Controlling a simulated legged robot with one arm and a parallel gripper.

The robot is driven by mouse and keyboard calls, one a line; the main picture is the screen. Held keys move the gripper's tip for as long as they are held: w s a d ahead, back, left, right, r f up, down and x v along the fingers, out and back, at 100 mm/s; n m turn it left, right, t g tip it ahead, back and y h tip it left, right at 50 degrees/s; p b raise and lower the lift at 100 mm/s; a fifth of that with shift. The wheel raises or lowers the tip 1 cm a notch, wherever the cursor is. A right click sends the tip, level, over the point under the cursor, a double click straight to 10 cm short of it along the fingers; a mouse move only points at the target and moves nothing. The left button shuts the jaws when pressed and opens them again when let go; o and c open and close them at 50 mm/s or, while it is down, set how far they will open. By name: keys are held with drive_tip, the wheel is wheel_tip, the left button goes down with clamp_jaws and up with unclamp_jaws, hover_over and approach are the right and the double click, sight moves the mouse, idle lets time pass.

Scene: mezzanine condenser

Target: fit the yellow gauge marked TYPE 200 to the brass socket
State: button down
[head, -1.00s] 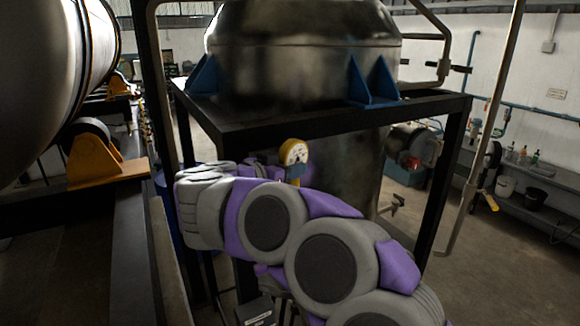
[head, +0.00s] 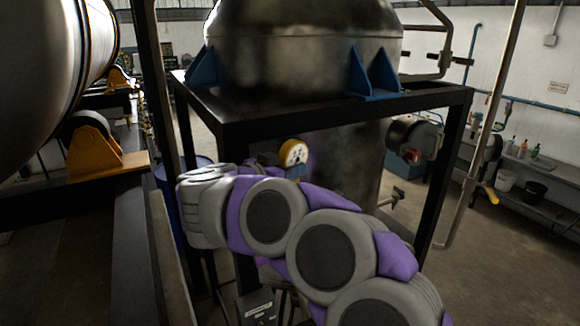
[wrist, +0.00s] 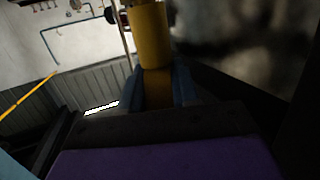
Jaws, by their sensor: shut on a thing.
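The yellow gauge (head: 293,153), with a pale round dial, stands upright above my arm in the head view, in front of the metal vessel's lower body. Its marking is too small to read. In the wrist view its yellow cylindrical body (wrist: 148,35) rises between the two blue fingers of my gripper (wrist: 160,88), which is shut on it. In the head view my arm hides most of the gripper; a bit of blue shows just under the dial. I cannot make out the brass socket in either view.
A black steel frame (head: 330,118) carries the large metal vessel (head: 310,65) on blue brackets, close behind the gauge. A black post stands left of my arm. A horizontal tank (head: 40,70) on an orange support (head: 95,150) is at left. Open floor lies at right, before a shelf.

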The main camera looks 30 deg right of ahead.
drive_tip(key=shift+f, duration=0.2)
drive_tip(key=c, duration=0.8)
unclamp_jaws()
drive_tip(key=shift+o, duration=0.2)
drive_tip(key=b+v, duration=0.2)
drive_tip(key=v, duration=1.5)
drive_tip(key=shift+a, duration=0.35)
drive_tip(key=shift+w+d+f, duration=0.1)
